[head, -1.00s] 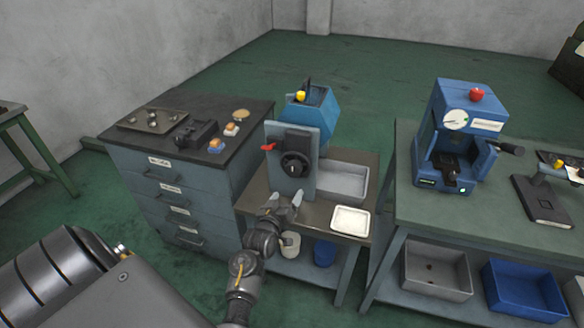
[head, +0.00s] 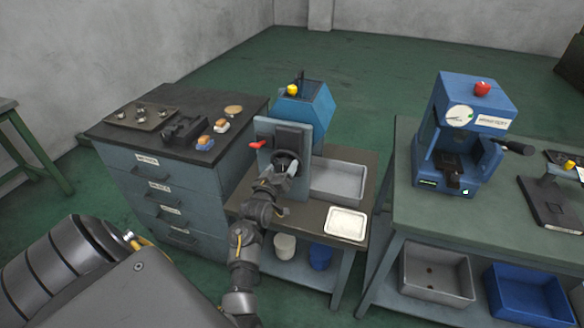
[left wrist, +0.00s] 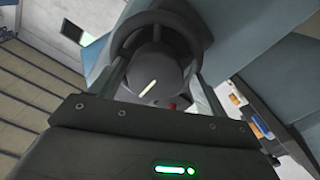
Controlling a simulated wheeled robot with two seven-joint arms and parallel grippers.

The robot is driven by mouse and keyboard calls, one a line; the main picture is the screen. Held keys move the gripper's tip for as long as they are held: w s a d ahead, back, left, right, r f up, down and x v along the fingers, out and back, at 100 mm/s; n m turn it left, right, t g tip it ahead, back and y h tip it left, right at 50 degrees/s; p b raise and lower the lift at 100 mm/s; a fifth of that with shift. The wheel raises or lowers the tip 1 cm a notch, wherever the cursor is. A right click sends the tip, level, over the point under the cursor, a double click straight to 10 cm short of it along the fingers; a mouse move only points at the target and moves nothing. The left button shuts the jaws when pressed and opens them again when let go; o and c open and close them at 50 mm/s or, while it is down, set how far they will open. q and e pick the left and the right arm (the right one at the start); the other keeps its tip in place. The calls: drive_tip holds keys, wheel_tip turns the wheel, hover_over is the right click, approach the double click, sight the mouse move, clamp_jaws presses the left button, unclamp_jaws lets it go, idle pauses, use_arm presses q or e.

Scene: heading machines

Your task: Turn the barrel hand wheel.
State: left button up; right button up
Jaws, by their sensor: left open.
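The black barrel hand wheel (head: 287,158) is on the front plate of the blue barrel machine (head: 306,102), partly hidden by my left gripper (head: 279,172) in the head view. The gripper is open right in front of the wheel. In the left wrist view the dark ring of the hand wheel (left wrist: 172,20) fills the upper middle, with a round hub (left wrist: 152,78) bearing a pale line. The fingers reach up on either side of the hub; I cannot tell if they touch the wheel. My right gripper is not in view.
A red lever (head: 257,144) sticks out left of the wheel. A grey bin (head: 338,181) and a white tray (head: 346,223) are on the right of the stand. A drawer cabinet (head: 160,189) stands at left, a bench with a blue press (head: 466,135) at right.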

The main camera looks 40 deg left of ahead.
use_arm(q)
drive_tip(key=shift+w, duration=0.35)
drive_tip(key=shift+d, duration=0.1)
drive_tip(key=shift+w+d, duration=0.1)
drive_tip(key=shift+d, duration=0.05)
drive_tip(key=c, duration=1)
